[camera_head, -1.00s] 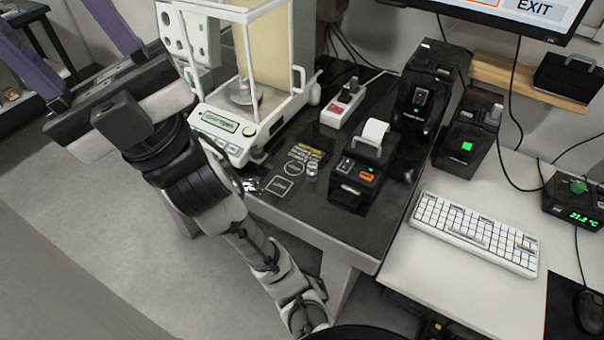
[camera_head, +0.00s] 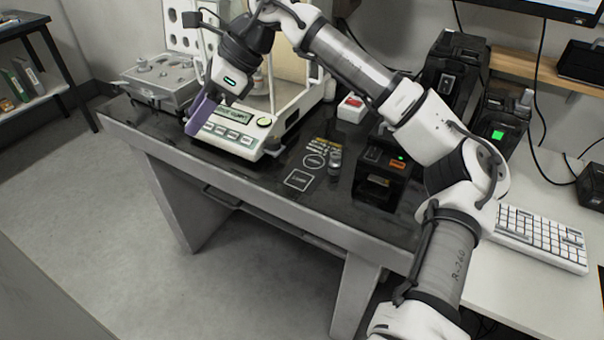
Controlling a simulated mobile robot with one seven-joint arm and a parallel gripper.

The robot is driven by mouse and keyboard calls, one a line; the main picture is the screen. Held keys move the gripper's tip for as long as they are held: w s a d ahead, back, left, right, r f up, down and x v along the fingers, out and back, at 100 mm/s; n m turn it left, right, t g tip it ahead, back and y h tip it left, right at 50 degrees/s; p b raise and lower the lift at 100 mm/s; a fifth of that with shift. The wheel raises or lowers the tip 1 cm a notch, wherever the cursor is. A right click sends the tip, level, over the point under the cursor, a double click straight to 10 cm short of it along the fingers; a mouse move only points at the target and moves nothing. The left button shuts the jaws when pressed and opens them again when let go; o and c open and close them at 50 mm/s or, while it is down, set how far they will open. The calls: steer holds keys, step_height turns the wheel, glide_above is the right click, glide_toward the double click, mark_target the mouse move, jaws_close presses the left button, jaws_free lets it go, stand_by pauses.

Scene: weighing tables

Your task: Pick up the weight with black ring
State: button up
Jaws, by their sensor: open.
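A small metal weight (camera_head: 335,163) stands upright on the dark table, just right of the printed circle and left of the black printer-like device. Its ring colour is too small to tell. My gripper (camera_head: 202,108) is over the front left of the white balance (camera_head: 272,140), well left of that weight. One purple finger shows, pointing down beside the balance display; the other finger is hidden. The gripper is open, with nothing seen in it. A weight inside the balance's glass chamber is mostly hidden behind my arm.
A grey case (camera_head: 160,92) with several round recesses sits at the table's left end. The black device (camera_head: 380,180) stands close to the weight's right. My arm crosses above the table's right side. The dark table (camera_head: 262,188) is clear in front of the weight.

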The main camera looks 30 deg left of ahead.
steer(key=w+d+f+m+t+h+b, duration=0.2)
steer(key=w+d+f+t+h, duration=0.15)
steer(key=w+d, duration=0.7)
steer(key=m+t+h, duration=0.2)
steer(key=t+h, duration=0.1)
glide_above(336, 155)
steer(key=shift+y, duration=0.25)
step_height(336, 155, down, 6)
steer(key=shift+r+b, duration=0.15)
steer(key=shift+b, duration=0.3)
steer(key=shift+f, duration=2.95)
jaws_close()
